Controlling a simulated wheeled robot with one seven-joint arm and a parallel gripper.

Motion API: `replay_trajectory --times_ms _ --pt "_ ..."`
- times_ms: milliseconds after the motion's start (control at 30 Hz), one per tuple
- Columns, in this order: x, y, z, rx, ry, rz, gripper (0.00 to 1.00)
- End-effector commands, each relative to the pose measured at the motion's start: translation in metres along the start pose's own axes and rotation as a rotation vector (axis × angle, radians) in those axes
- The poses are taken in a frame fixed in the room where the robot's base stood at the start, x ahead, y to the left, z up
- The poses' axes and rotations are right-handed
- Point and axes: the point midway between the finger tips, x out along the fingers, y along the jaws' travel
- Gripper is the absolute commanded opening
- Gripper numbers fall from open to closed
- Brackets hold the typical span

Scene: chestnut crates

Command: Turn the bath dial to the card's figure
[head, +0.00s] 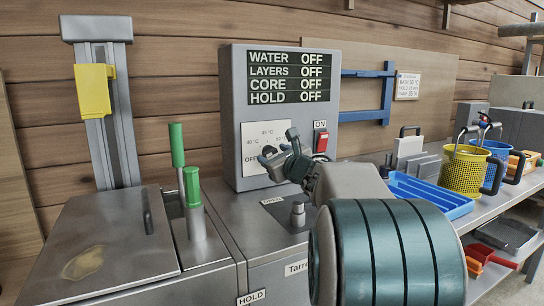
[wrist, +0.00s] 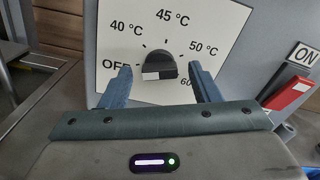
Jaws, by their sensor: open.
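The bath dial is a black knob (wrist: 160,66) with a pale patch on its front, on a white plate (wrist: 215,25) marked OFF, 40, 45, 50 and 60 °C. Which figure it points to is not clear. My gripper (wrist: 161,70) is open, its blue-grey fingers either side of the knob with gaps showing. In the head view my gripper (head: 279,148) is at the dial plate (head: 255,130) and partly covers it. The small card (head: 407,86) hangs on the back board; its print is too small to read surely.
The display (head: 288,77) above the dial reads OFF for water, layers, core and hold. A red switch (head: 321,141) marked ON sits right of the dial. A green-handled lever (head: 192,187) stands left. A blue tray (head: 430,195) and a yellow basket (head: 463,172) stand right.

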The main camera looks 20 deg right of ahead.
Motion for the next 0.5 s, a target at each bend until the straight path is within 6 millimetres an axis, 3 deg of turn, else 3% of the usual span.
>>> replay_trajectory --times_ms 367,500 --pt "0.0061 0.0003 -0.0001 0.001 0.0 0.0 0.56" --pt "0.006 0.0002 -0.0001 0.001 0.0 0.0 0.2"
